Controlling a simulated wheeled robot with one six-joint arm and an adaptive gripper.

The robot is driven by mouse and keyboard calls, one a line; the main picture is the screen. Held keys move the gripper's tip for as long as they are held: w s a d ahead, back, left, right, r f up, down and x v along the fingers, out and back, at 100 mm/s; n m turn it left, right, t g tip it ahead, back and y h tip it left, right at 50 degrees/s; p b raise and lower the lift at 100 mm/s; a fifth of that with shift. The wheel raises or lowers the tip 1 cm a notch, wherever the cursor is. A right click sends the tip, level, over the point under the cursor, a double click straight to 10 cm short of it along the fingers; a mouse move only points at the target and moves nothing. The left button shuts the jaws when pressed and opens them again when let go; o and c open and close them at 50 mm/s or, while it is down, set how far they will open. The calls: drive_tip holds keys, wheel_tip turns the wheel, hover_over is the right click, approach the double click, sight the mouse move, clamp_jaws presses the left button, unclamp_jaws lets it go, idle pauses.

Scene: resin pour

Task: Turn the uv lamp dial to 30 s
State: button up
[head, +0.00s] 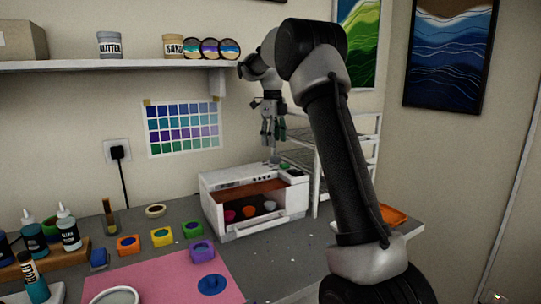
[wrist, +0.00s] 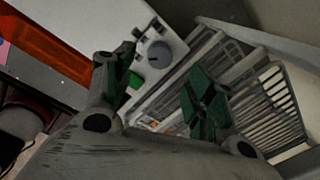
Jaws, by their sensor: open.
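The uv lamp (head: 212,207) is a white box with an orange window and its front open, on the grey bench. Its dial is a round grey knob (wrist: 159,54) on the white top, marked by a line; the setting is too small to read. A green button (wrist: 136,80) sits beside the dial. My gripper (head: 271,137) points down above the lamp's right rear part. In the wrist view my gripper (wrist: 167,95) shows its green-padded fingers apart with nothing between them. The dial lies beyond the fingertips, nearer the left finger, and appears untouched.
A white wire rack (head: 312,190) stands close to the lamp's right side. A shelf (head: 150,65) with jars runs above on the left. Small coloured cups stand inside the lamp, and coloured moulds and a pink mat (head: 160,283) lie in front.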

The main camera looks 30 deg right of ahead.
sight(275, 157)
drive_tip(key=f, duration=0.6)
drive_tip(key=shift+w+d+f, duration=0.1)
drive_tip(key=shift+d+f, duration=0.1)
drive_tip(key=shift+f, duration=0.1)
drive_tip(key=shift+c, duration=0.5)
